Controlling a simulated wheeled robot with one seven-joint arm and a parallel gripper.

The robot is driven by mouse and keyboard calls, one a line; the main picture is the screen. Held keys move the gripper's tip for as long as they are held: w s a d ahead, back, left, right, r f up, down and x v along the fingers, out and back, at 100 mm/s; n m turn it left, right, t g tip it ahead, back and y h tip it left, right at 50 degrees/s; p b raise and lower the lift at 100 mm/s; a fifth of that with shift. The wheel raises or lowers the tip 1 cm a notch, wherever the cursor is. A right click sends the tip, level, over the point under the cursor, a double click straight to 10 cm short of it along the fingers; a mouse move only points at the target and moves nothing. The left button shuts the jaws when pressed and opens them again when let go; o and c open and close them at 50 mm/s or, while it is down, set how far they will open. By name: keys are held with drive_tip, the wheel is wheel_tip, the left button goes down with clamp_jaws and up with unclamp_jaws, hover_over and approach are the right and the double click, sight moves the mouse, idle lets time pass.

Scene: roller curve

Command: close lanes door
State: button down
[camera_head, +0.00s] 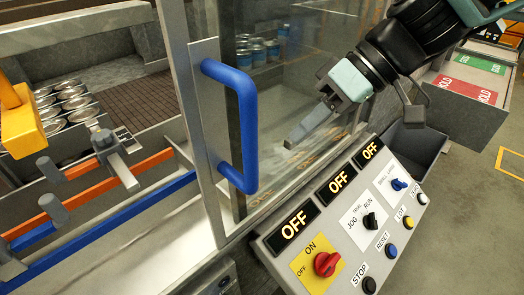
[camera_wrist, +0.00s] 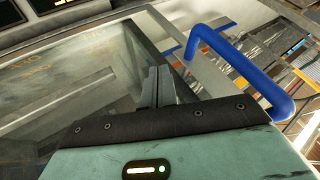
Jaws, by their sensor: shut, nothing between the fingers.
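The door is a clear glass panel (camera_head: 295,85) in a grey metal frame, with a blue bar handle (camera_head: 246,125) upright on its left edge. To the left of the handle the lanes are uncovered, with orange and blue rails (camera_head: 95,232). My gripper (camera_head: 290,144) is shut and empty, in front of the glass and to the right of the handle, apart from it. In the wrist view the shut fingers (camera_wrist: 158,84) point towards the glass and frame edge, and the blue handle (camera_wrist: 240,70) lies to their right.
A control panel (camera_head: 340,215) with lit OFF signs, a red knob (camera_head: 327,263) and several buttons stands below my gripper. Cans (camera_head: 65,100) sit in a bin at the left. A red and green labelled box (camera_head: 465,95) stands at the right. Floor is clear at far right.

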drive_tip(key=s+a+f+p, duration=0.3)
drive_tip(key=a+f, duration=0.1)
drive_tip(key=a, duration=0.3)
drive_tip(key=shift+s+a+f, duration=0.1)
drive_tip(key=shift+f, duration=0.05)
idle(0.3)
